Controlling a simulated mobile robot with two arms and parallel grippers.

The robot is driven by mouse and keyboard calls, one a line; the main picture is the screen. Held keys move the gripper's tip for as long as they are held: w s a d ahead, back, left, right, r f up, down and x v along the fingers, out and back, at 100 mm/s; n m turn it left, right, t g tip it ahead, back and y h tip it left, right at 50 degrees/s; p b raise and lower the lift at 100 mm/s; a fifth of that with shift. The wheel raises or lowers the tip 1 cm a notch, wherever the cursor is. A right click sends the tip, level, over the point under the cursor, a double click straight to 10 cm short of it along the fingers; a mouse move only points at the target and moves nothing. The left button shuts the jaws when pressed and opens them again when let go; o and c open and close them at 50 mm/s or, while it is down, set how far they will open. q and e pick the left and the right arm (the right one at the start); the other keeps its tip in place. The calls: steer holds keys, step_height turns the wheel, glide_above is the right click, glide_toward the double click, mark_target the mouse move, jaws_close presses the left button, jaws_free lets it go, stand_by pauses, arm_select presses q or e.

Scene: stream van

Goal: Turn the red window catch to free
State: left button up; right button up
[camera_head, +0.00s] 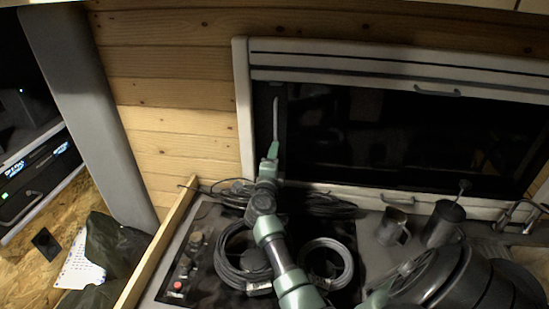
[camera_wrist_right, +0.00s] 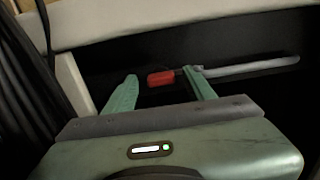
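The red window catch (camera_wrist_right: 160,78) is a small red block on the dark window, seen in the right wrist view. A long pale grey bar (camera_wrist_right: 250,68) extends to the right just beside it. My right gripper (camera_wrist_right: 160,74) is open, with one green finger on each side of the catch. Whether the fingers touch it cannot be told. In the head view my right gripper (camera_head: 273,150) is at the left edge of the window (camera_head: 380,135), below the upright pale bar (camera_head: 276,118). The catch does not show there. My left gripper is out of view.
Below the window, a worktop holds coiled cables (camera_head: 328,262), a metal mug (camera_head: 392,226) and a dark pot (camera_head: 443,222). A tap (camera_head: 520,215) stands at the right. A wooden edge strip (camera_head: 155,250) and rack equipment (camera_head: 35,180) lie to the left.

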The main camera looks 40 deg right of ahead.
steer(key=b+v, duration=0.1)
steer(key=v, duration=0.6)
steer(key=shift+s+a, duration=0.25)
steer(key=shift+a, duration=0.1)
stand_by(0.4)
